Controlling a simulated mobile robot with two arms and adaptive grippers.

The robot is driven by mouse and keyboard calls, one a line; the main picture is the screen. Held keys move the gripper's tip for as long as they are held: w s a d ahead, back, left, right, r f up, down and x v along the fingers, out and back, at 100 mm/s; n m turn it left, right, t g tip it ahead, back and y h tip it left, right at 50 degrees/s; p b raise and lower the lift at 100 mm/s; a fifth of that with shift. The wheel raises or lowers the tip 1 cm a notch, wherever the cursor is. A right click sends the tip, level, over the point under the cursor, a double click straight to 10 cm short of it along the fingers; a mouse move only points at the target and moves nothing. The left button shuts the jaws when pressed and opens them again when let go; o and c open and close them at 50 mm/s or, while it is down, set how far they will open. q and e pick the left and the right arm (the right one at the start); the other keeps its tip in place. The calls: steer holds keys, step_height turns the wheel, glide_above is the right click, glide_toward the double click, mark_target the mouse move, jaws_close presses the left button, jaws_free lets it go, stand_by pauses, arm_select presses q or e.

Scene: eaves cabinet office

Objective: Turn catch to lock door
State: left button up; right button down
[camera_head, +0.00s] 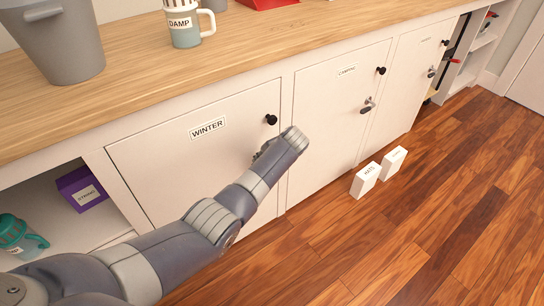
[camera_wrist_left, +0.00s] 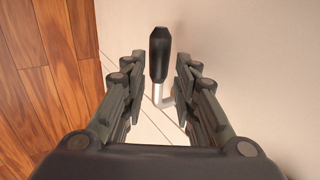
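The WINTER door (camera_head: 170,160) is a white cabinet door, closed flush as far as I can see, with a black knob (camera_head: 271,119). My left arm hides the area below that knob in the head view. In the left wrist view a catch (camera_wrist_left: 159,58) with a black grip and a metal stem stands off the pale surface. My left gripper (camera_wrist_left: 158,75) is open, with one finger on each side of the catch and a gap on both sides. In the head view its fingers are mostly hidden behind my wrist. My right gripper is not in view.
The CAMPING door (camera_head: 335,125) and a farther door (camera_head: 408,85) have their own knobs and catches. Two white boxes (camera_head: 365,180) (camera_head: 393,162) stand on the wooden floor. A mug (camera_head: 183,30) and a grey bin (camera_head: 62,45) stand on the countertop. An open shelf holds a purple box (camera_head: 82,187).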

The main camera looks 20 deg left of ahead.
arm_select(q)
steer(key=v, duration=0.8)
steer(key=shift+r, duration=0.25)
steer(key=shift+s, duration=0.1)
